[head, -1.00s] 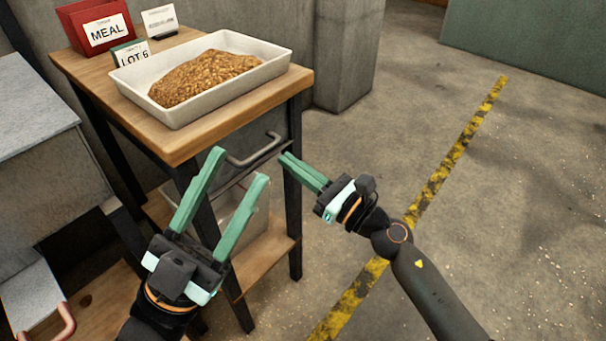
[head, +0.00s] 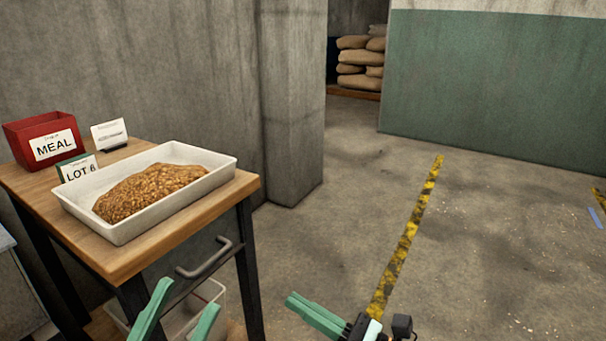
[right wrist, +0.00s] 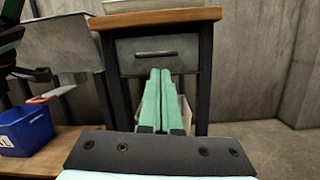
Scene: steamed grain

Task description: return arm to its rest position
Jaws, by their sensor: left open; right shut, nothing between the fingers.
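My left gripper (head: 178,308) is at the bottom of the head view, below the table's drawer handle, with its two green fingers apart and nothing between them. My right gripper (head: 290,301) is to its right, over the floor in the picture, with its green fingers together and empty. In the right wrist view its closed fingers (right wrist: 163,72) point toward the wooden table and its drawer. Most of both arms is out of the head view.
The wooden table (head: 118,268) at left carries a white tray (head: 122,233) of grain (head: 150,190), a red MEAL box (head: 22,138), a LOT 6 card (head: 78,170) and a white card (head: 109,134). A blue bin (right wrist: 25,130) shows in the right wrist view. Floor at right is open.

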